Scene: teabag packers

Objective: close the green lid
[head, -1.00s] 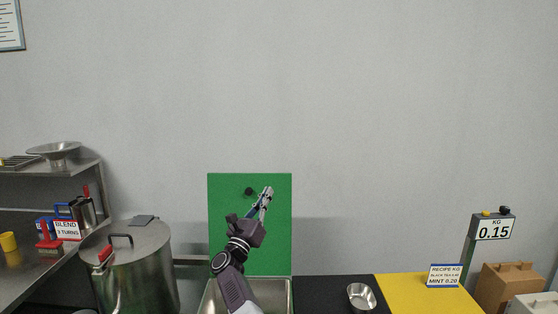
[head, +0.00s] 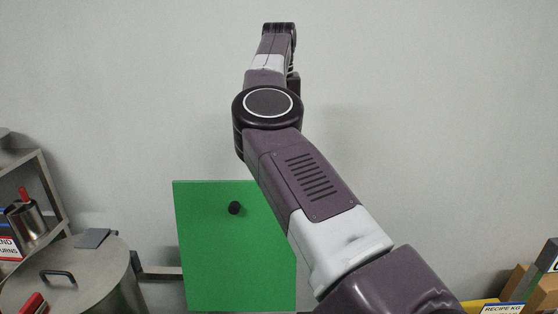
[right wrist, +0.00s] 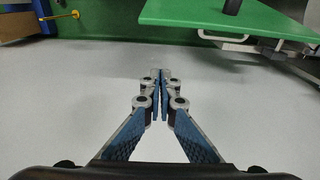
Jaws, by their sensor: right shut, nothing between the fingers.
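The green lid (head: 215,255) stands upright against the grey wall in the head view, with a small black knob (head: 234,208) on its face. My raised right arm crosses in front of its right part and hides some of it. In the right wrist view the lid (right wrist: 190,14) shows at the upper right, with the dark knob (right wrist: 232,5) at the top edge. My right gripper (right wrist: 155,74) is shut and empty, its fingertips together, apart from the lid in that picture. The head view does not show its fingers clearly. My left gripper is in neither view.
A large metal pot (head: 100,255) with a flat lid and handle stands left of the green lid. A metal shelf (head: 45,190) is farther left. A recipe sign (head: 502,308) and a cardboard box (head: 540,290) are at the lower right. The wall above is clear.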

